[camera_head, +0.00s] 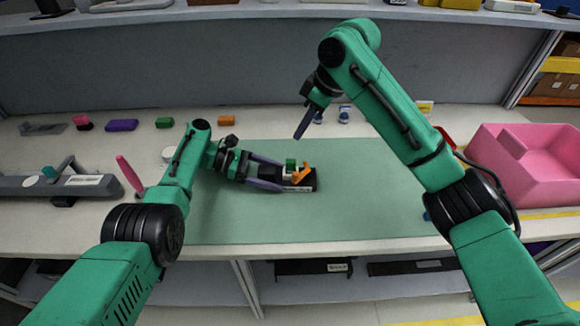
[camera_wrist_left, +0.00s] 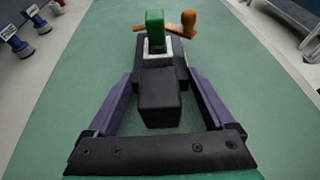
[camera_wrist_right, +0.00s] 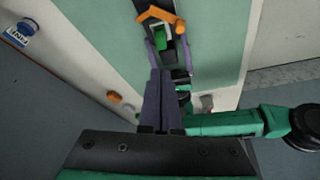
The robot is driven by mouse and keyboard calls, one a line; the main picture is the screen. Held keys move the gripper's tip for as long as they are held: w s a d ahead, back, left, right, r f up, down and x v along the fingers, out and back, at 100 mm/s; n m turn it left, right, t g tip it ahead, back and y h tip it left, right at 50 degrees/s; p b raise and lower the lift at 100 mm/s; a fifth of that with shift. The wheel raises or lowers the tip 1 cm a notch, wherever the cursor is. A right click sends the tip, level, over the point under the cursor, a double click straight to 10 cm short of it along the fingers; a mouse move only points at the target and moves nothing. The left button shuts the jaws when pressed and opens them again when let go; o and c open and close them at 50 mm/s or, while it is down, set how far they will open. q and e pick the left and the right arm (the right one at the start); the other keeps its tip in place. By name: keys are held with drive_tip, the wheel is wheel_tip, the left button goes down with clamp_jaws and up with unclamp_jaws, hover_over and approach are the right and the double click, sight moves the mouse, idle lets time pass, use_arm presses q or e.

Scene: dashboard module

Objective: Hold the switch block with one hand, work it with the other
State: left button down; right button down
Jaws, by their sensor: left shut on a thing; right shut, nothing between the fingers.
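The switch block (camera_head: 307,183) is a black block lying on the green mat (camera_head: 370,205), with a green switch part (camera_head: 291,164) and an orange lever (camera_head: 301,174) on top. My left gripper (camera_head: 284,177) is shut on the block's sides. In the left wrist view the purple fingers flank its black body (camera_wrist_left: 160,98), and the green part and orange lever show beyond. My right gripper (camera_head: 298,135) is shut and empty, above and behind the block, apart from it. In the right wrist view its fingers (camera_wrist_right: 160,73) point toward the block (camera_wrist_right: 178,57).
A pink bin (camera_head: 530,185) stands at the right. A grey fixture (camera_head: 60,185) and a pink handle (camera_head: 129,175) are at the left. Small coloured blocks, such as a purple one (camera_head: 121,125), line the back. The mat is clear in front and to the right of the block.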

drive_tip(key=s+a, duration=0.1)
drive_tip(key=s+a+n, duration=0.1)
drive_tip(key=a, duration=0.1)
drive_tip(key=shift+s+a+f+h, duration=0.1)
drive_tip(key=shift+a+f+h, duration=0.1)
drive_tip(key=shift+h, duration=0.1)
drive_tip(key=shift+d, duration=0.1)
drive_tip(key=shift+g, duration=0.3)
drive_tip(key=x, duration=1)
drive_tip(key=shift+r, duration=0.1)
drive_tip(key=d, duration=0.1)
drive_tip(key=s+d, duration=0.1)
drive_tip(key=d, duration=0.1)
drive_tip(key=shift+d, duration=0.2)
drive_tip(key=shift+s+d, duration=0.1)
drive_tip(key=shift+d, duration=0.15)
drive_tip(key=shift+a, duration=0.1)
